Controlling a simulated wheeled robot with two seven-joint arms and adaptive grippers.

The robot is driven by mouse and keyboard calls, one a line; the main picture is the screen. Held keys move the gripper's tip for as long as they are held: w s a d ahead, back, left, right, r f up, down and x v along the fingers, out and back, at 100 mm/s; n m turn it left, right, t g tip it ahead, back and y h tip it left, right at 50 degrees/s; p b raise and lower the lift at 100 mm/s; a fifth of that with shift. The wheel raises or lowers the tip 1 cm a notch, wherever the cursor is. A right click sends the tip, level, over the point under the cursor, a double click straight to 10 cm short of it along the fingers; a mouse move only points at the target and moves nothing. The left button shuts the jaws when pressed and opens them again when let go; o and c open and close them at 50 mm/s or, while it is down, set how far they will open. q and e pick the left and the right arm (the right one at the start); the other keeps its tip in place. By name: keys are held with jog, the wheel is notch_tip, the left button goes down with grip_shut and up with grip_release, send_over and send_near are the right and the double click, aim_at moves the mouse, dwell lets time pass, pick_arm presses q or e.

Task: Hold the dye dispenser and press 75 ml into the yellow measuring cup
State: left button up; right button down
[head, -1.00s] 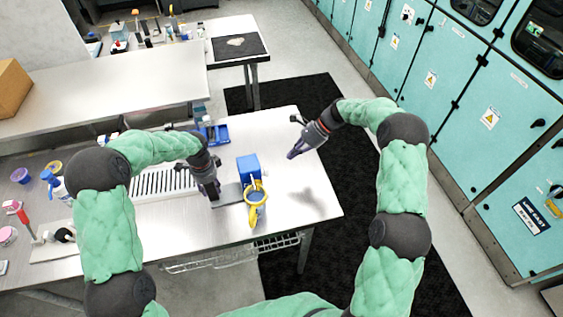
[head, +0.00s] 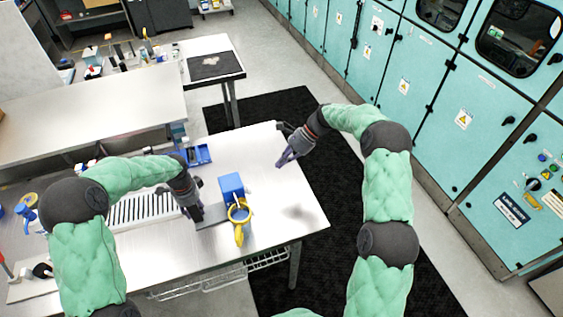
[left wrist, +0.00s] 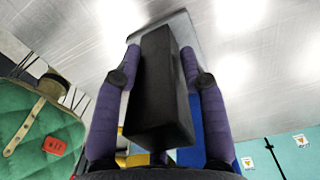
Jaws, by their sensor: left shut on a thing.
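The dye dispenser shows as a blue box (head: 231,186) on the table, with a grey plate (head: 211,216) beside it. The yellow measuring cup (head: 240,235) is right in front of the blue box, its round rim up and its handle toward me. My left gripper (head: 195,213) is at the left end of the grey plate. In the left wrist view its purple fingers are shut on a black block (left wrist: 157,95), which seems to join the plate. The cup's fill level cannot be read. My right gripper (head: 285,160) hangs over the table's right part, apparently empty; its finger gap is unclear.
A white ribbed rack (head: 140,210) lies left of my left gripper. A blue tray (head: 197,155) is behind it. The table's right part (head: 290,205) is clear. Teal cabinets (head: 440,130) stand beyond a black floor mat.

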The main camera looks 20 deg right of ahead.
pick_arm(q)
jog(key=o, duration=1)
jog(key=shift+r, duration=0.15)
jog(key=shift+r+p, duration=2.75)
jog(key=shift+r, duration=1.7)
jog(key=shift+f, duration=0.1)
